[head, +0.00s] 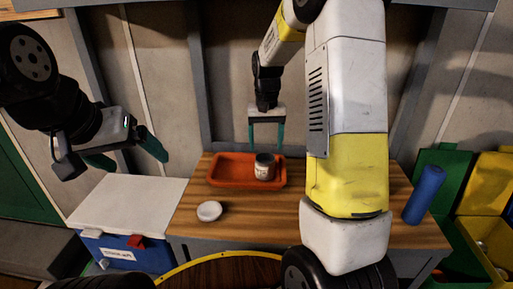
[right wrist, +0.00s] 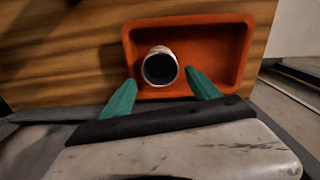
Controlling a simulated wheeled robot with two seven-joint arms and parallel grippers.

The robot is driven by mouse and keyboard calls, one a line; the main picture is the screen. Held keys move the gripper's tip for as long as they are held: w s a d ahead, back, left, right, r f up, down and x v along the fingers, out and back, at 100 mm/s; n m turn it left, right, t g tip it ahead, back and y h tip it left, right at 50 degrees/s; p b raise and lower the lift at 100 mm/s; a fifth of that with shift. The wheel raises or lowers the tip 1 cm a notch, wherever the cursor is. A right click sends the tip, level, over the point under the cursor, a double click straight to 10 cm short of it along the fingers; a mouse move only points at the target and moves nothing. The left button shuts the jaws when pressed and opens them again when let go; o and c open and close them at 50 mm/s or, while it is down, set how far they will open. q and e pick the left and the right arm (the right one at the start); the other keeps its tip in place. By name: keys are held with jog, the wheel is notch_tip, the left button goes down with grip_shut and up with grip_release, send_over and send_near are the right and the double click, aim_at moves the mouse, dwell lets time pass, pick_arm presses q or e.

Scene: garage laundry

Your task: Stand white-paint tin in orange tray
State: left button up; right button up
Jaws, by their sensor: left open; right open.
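The white-paint tin (head: 264,167) stands upright inside the orange tray (head: 222,172), toward its right side in the head view. In the right wrist view the tin (right wrist: 160,67) shows from above with a dark top, and the tray's red-orange rim (right wrist: 190,20) surrounds it. My right gripper (head: 266,148) is open above the tray, its green fingers apart and just above the tin, holding nothing. In the right wrist view its fingertips (right wrist: 161,88) are on either side below the tin. My left gripper (head: 130,158) is open and empty at the left, above the white-lidded box.
A round white lid-like disc (head: 209,211) lies on the wooden bench (head: 190,213) in front of the tray. A blue cylinder (head: 424,194) stands at the bench's right end. A blue cool box (head: 125,200) with a white lid is at left. Green and yellow bins (head: 485,185) stand at right.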

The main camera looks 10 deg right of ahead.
jog(key=s+a+r+t+y, duration=0.1)
jog(key=s+r+t, duration=0.1)
jog(key=s+r, duration=0.85)
jog(key=s+a+r+n+t+y, duration=0.1)
jog(key=s+r+t, duration=0.3)
jog(key=s, duration=0.9)
jog(key=shift+s+a+r+n, duration=0.15)
jog(key=shift+s+a+n, duration=0.1)
jog(key=shift+a+n, duration=0.25)
